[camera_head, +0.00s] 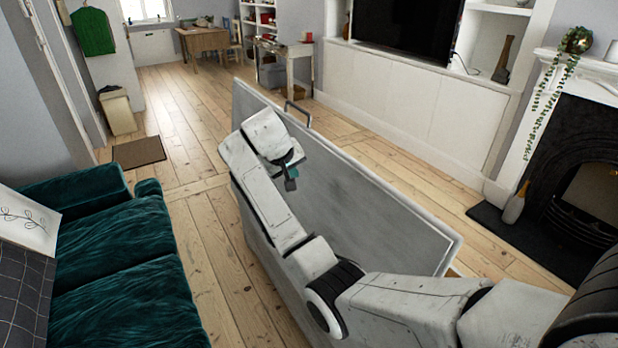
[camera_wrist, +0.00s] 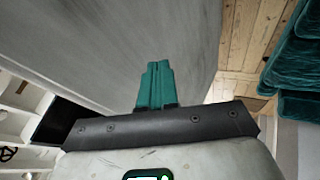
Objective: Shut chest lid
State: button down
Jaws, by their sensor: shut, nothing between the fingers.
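The grey chest lid (camera_head: 370,205) stands raised and steeply tilted in the middle of the head view, its broad face toward me. A metal handle (camera_head: 296,113) shows at its far upper edge. The chest's body is mostly hidden behind my arm. My gripper (camera_head: 290,180) is shut and empty, in front of the lid's face. Whether it touches the lid I cannot tell. In the wrist view, the closed teal fingers (camera_wrist: 157,84) point toward a grey surface of the chest (camera_wrist: 130,45), which fills the upper middle.
A green sofa (camera_head: 120,265) stands left of the chest, with a strip of bare floorboards (camera_head: 205,250) between. A white cabinet (camera_head: 420,110) and a fireplace (camera_head: 575,170) line the right side. A doormat (camera_head: 139,152) lies farther back.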

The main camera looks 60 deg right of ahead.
aim_at(312, 184)
jog(key=shift+s+d+f+p, duration=0.25)
jog(key=shift+d+f, duration=0.75)
jog(key=shift+d, duration=0.15)
jog(key=shift+s+d+f+p, duration=0.3)
jog(key=shift+d+f, duration=0.75)
jog(key=shift+d, duration=0.05)
jog(key=shift+s+d+f+p, duration=0.25)
jog(key=shift+d+f, duration=0.75)
jog(key=shift+d, duration=0.15)
